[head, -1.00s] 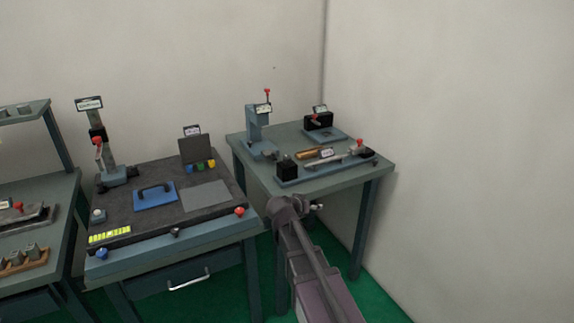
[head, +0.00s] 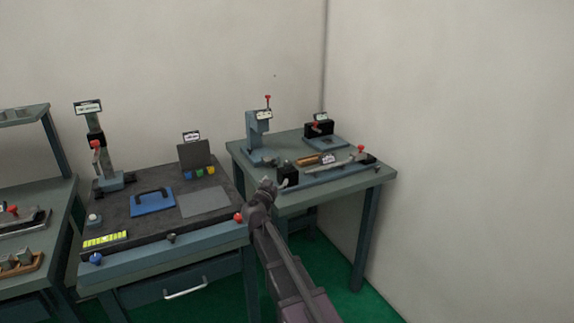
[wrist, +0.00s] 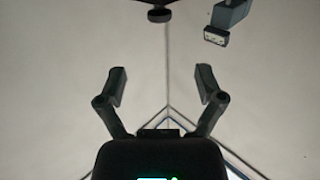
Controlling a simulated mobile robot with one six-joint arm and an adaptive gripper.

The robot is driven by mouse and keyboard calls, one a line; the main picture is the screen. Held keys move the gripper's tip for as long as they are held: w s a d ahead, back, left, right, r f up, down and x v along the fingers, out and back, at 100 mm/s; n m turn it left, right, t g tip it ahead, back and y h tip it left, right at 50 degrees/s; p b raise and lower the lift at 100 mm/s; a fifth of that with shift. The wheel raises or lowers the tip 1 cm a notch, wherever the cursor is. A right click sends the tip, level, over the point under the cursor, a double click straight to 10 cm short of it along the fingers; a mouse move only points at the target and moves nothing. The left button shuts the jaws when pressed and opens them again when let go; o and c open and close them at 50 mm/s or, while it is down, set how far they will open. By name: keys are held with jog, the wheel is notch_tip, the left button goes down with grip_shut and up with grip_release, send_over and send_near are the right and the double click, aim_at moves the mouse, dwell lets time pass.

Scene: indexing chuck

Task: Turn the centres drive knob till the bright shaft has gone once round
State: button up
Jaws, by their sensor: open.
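The centres fixture is a blue-grey rail (head: 345,173) along the front of the right-hand table in the head view. A black block (head: 288,174) stands at its left end and a red-tipped part at its right end. The bright shaft (head: 345,162) lies between them, small and thin. I cannot make out the drive knob; my gripper covers the area just left of the black block. My gripper (head: 270,188) is in front of the table's left front corner, close to the block in the picture. In the wrist view my gripper (wrist: 161,86) is open with nothing between its fingers.
A post press (head: 260,140) and a black-boxed fixture (head: 320,130) stand behind the rail. The left bench (head: 150,225) has a red knob (head: 239,217) near my arm. A labelled grey part (wrist: 216,37) and a dark part (wrist: 154,13) show in the wrist view.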

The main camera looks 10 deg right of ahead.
aim_at(286, 165)
jog(key=shift+w, duration=0.15)
jog(key=x, duration=1.3)
jog(key=shift+w+d, duration=0.2)
jog(key=c, duration=1.1)
jog(key=shift+a, duration=0.45)
jog(key=shift+c, duration=0.2)
jog(key=shift+d, duration=0.35)
